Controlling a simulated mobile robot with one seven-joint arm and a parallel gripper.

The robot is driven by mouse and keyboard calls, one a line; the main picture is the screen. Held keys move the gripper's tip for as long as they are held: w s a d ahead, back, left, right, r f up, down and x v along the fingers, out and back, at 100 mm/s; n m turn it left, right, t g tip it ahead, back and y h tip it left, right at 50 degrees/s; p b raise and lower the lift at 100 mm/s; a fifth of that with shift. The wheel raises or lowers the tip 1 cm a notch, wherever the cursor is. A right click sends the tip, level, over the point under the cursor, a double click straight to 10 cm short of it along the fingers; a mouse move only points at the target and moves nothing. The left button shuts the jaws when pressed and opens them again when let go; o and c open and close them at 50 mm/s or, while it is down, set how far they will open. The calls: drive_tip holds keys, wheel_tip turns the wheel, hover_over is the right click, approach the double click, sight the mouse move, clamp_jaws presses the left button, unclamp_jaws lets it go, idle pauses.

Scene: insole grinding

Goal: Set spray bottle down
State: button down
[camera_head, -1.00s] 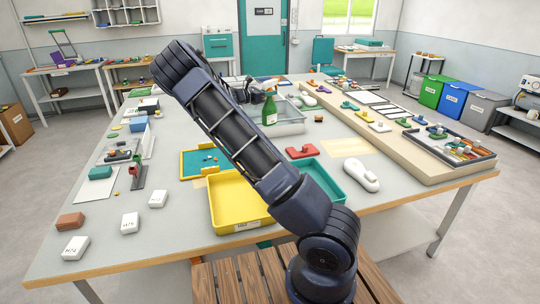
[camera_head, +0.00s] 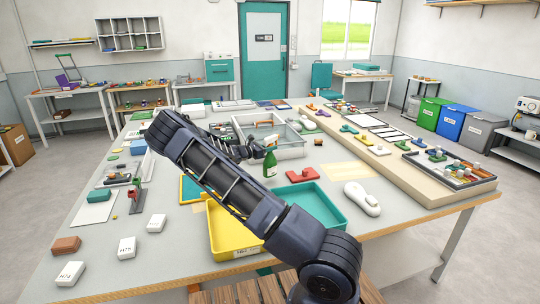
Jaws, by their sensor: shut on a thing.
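The fingertips are small and partly hidden behind the bottle and my arm.
A yellow tray (camera_head: 222,240) and a teal tray (camera_head: 335,207) lie nearer on the table. A red piece (camera_head: 303,174) and a white device (camera_head: 362,199) lie to the right. A raised beige board (camera_head: 425,181) runs along the right side.

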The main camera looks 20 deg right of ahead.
sight(270, 153)
drive_tip(key=shift+f, duration=2)
drive_tip(key=c, duration=1.1)
unclamp_jaws()
